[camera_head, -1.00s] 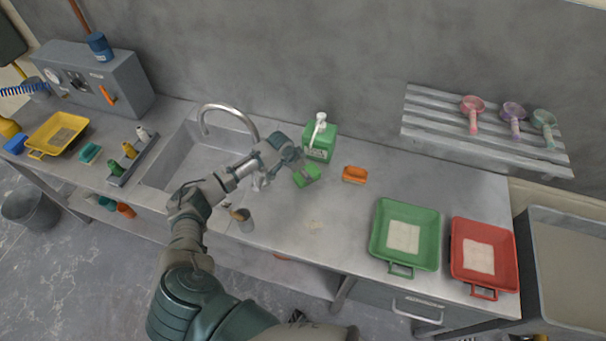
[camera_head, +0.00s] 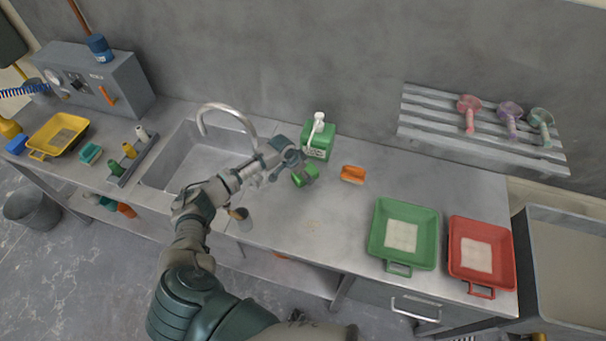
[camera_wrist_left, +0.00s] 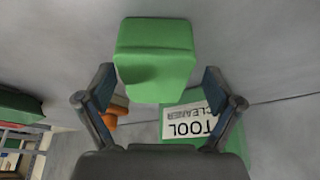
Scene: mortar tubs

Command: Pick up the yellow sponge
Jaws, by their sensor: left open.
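No clearly yellow sponge shows. A green block (camera_head: 306,176), perhaps a sponge, lies on the steel counter in front of the green tool cleaner bottle (camera_head: 319,140). In the left wrist view the green block (camera_wrist_left: 155,58) sits between and beyond the fingertips. My left gripper (camera_head: 294,160) is open and empty, close to the block and partly covering it. In the wrist view its open fingers (camera_wrist_left: 158,88) flank the block's lower part; I cannot tell whether they touch it. An orange block (camera_head: 352,174) lies just right of it. My right gripper is out of view.
The sink (camera_head: 195,160) and its curved faucet (camera_head: 226,108) are left of my gripper. A green tray (camera_head: 376,236) and red tray (camera_head: 508,255) are at the right. The counter between is clear.

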